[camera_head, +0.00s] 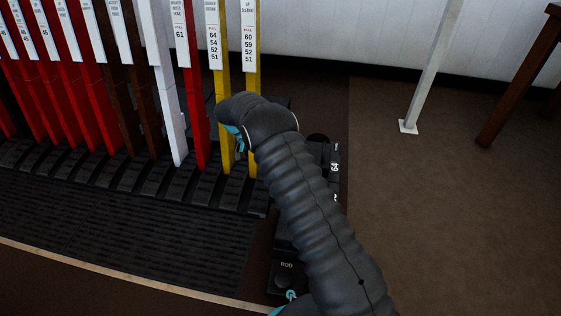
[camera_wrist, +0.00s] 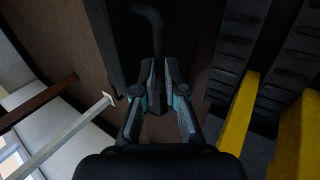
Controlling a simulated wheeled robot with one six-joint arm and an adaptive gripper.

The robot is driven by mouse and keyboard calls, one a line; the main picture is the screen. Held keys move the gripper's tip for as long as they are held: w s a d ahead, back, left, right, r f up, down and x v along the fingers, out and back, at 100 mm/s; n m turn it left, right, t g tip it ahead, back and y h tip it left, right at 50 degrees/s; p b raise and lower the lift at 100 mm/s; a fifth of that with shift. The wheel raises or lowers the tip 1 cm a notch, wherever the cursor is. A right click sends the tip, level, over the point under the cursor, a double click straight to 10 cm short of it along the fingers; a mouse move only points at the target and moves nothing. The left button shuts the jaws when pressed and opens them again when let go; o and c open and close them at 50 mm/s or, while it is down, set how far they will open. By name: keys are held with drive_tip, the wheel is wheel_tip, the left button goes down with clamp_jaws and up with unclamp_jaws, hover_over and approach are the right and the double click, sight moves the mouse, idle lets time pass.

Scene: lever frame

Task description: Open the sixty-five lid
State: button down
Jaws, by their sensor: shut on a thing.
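The wrist view shows my gripper (camera_wrist: 164,70) with its two fingers close together. Between the fingertips runs a dark bent handle (camera_wrist: 150,22), and the gripper is shut on it. The handle lies against a dark block-like body (camera_wrist: 108,40). In the camera_head view, a black unit with a white number label (camera_head: 334,168) shows just right of my arm. The number is too small and turned to read surely, so I cannot tell whether this is the sixty-five lid.
Yellow levers (camera_head: 220,80) stand left of my arm, beside a red lever (camera_head: 198,120) and a white one (camera_head: 168,90). A black box marked ROD (camera_head: 287,265) sits lower down. A white post (camera_head: 430,70) stands at right, with open brown floor (camera_head: 450,220) before it.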

drive_tip(key=shift+w+a+f+b, duration=0.2)
drive_tip(key=shift+a+f+b, duration=0.4)
drive_tip(key=shift+a+f, duration=0.4)
drive_tip(key=shift+w+a+f+b, duration=0.2)
drive_tip(key=shift+a+f+b, duration=0.35)
drive_tip(key=shift+a+f, duration=0.45)
drive_tip(key=shift+d+f, duration=0.15)
drive_tip(key=shift+d, duration=0.05)
drive_tip(key=c, duration=1.5)
unclamp_jaws()
drive_tip(key=shift+c, duration=0.2)
drive_tip(key=o, duration=0.3)
drive_tip(key=shift+w+d+f, duration=0.1)
drive_tip(key=shift+d, duration=0.15)
drive_tip(key=shift+o, duration=0.2)
drive_tip(key=v, duration=1.2)
drive_tip(key=shift+a, duration=0.45)
